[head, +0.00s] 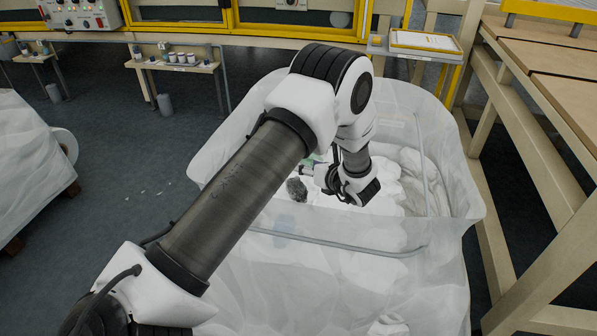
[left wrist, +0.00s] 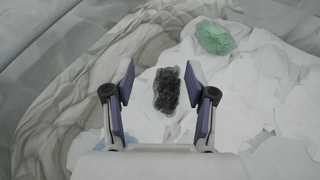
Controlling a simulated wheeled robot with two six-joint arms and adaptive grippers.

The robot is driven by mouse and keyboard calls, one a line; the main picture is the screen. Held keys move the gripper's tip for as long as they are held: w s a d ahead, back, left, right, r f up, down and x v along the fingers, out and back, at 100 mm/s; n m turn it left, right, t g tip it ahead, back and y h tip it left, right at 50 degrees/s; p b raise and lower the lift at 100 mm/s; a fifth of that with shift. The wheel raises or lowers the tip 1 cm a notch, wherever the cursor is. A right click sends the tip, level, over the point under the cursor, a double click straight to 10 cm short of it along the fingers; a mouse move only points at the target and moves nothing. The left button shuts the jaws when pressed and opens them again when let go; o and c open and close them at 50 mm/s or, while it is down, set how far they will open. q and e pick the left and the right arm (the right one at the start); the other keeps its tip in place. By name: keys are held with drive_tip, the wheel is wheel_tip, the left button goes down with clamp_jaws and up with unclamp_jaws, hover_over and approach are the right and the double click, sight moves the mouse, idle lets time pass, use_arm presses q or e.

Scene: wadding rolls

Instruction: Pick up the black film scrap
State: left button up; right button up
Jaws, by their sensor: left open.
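The black film scrap (left wrist: 167,90) is a dark, crumpled piece lying on white wadding in the left wrist view. In the head view it shows as a small dark lump (head: 297,189) inside the translucent bin (head: 473,195). My left gripper (left wrist: 158,80) is open, and the scrap appears between its two fingers, nearer the right one. I cannot tell how far above the scrap the fingertips are. In the head view my left arm reaches down into the bin and hides part of its contents. My right gripper is not in view.
A green film piece (left wrist: 215,37) lies beyond the fingers, and a pale blue piece (left wrist: 117,142) lies partly hidden by the gripper's base. The bin's liner rises in folds on the left. A wooden frame (head: 535,150) stands close on the bin's right.

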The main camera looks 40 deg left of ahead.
use_arm(q)
drive_tip(key=b, duration=0.5)
approach(296, 192)
drive_tip(key=a+r, duration=0.1)
drive_tip(key=w+a+r, duration=0.1)
drive_tip(key=shift+w+a, duration=0.15)
drive_tip(key=shift+a, duration=0.2)
drive_tip(key=b+x, duration=0.1)
drive_tip(key=x, duration=0.6)
drive_tip(key=shift+s+b, duration=0.25)
drive_tip(key=shift+b, duration=0.15)
drive_tip(key=shift+w+a+f, duration=0.1)
drive_tip(key=shift+a+f, duration=0.05)
drive_tip(key=shift+a, duration=0.25)
drive_tip(key=c, duration=0.7)
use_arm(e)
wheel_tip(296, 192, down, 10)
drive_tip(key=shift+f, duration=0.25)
